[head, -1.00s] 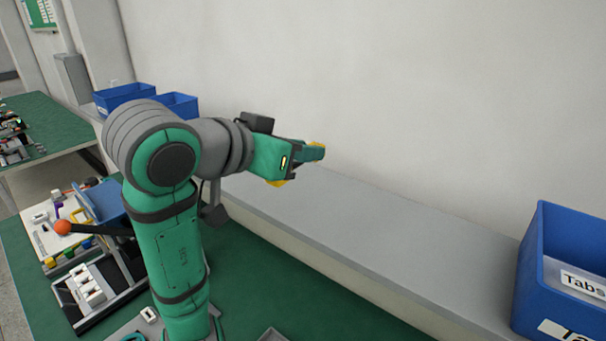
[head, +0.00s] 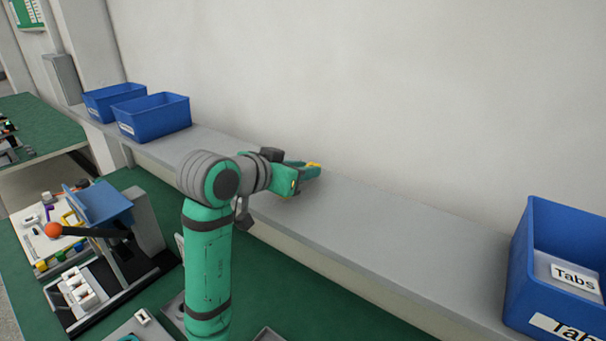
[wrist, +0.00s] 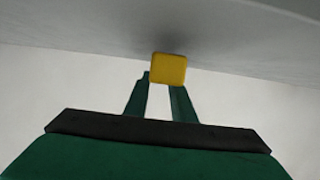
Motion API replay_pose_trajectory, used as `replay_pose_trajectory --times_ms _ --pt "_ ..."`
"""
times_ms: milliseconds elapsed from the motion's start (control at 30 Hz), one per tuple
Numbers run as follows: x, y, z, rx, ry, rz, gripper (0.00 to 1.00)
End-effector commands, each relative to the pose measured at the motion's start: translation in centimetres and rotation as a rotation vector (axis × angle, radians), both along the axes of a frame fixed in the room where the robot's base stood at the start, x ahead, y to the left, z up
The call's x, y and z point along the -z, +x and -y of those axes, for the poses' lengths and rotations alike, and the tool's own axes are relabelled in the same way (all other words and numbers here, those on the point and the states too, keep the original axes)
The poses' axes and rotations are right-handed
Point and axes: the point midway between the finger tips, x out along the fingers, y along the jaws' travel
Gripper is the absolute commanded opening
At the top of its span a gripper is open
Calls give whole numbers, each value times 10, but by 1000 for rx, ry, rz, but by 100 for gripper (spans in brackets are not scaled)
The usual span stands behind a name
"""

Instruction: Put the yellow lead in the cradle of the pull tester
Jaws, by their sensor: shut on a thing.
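My gripper (head: 308,170) is at the end of my raised arm, in front of the wall and above the grey ledge. In the wrist view its two green fingers (wrist: 160,92) are shut on a yellow block-shaped piece, which I take as the yellow lead (wrist: 169,69). Only the square face of this piece shows there; a small bit of yellow shows at the fingertips in the head view. A lever device with an orange ball (head: 53,230) stands on the green bench at left. I cannot tell whether it is the pull tester, and I make out no cradle.
The grey ledge (head: 400,235) runs along the wall. A blue Tabs bin (head: 520,265) stands on it at right, and two blue bins (head: 155,122) stand at far left. A white board (head: 32,240) with coloured pieces lies on the bench. The ledge's middle is clear.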

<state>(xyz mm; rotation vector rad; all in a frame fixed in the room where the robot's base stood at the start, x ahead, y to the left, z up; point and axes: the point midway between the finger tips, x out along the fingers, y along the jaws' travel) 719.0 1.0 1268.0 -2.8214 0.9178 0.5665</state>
Motion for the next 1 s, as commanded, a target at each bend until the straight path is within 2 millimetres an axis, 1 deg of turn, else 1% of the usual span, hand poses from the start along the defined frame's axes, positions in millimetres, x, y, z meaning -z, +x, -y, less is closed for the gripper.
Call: replay_pose_trajectory --times_ms 33,100,467,500,533,567,900,1000 --pt "7 0 0 -1 -1 -1 0" --pt "12 0 -1 -3 -1 0 0" --pt "15 0 2 2 0 1 0" --pt "14 0 3 3 0 1 32" --pt "14 0 3 4 0 1 40" --pt "14 0 3 4 0 1 42" --pt "12 0 -1 -1 1 2 42" --pt "8 -7 -6 -2 -1 2 42"
